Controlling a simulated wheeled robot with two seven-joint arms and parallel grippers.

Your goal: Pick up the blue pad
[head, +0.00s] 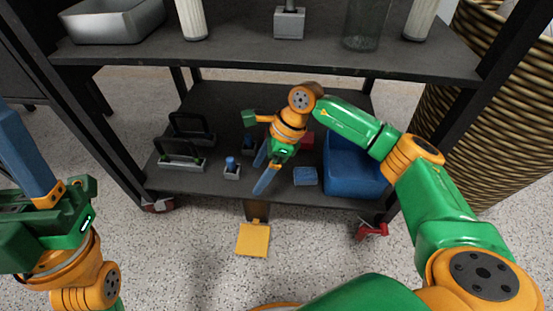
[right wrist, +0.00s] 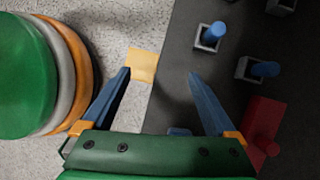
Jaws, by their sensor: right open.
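The blue pad (head: 305,176) lies near the front edge of the lower shelf, left of a large blue box. In the right wrist view, a blue piece that looks like the pad (right wrist: 179,131) shows just above the gripper body, mostly hidden by it. My right gripper (head: 264,170) is open and empty over the shelf's front edge, left of the pad. Its two blue fingers (right wrist: 159,76) are wide apart in the right wrist view, with nothing between them. My left gripper (head: 30,165) is at the left edge, partly cut off; its opening cannot be judged.
The lower shelf (head: 215,105) also holds the large blue box (head: 350,165), a red block (head: 306,140), a blue-knobbed grey block (head: 232,168) and black-handled pieces (head: 180,152). A yellow pad (head: 253,240) is below the front edge. The upper shelf (head: 240,50) overhangs behind.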

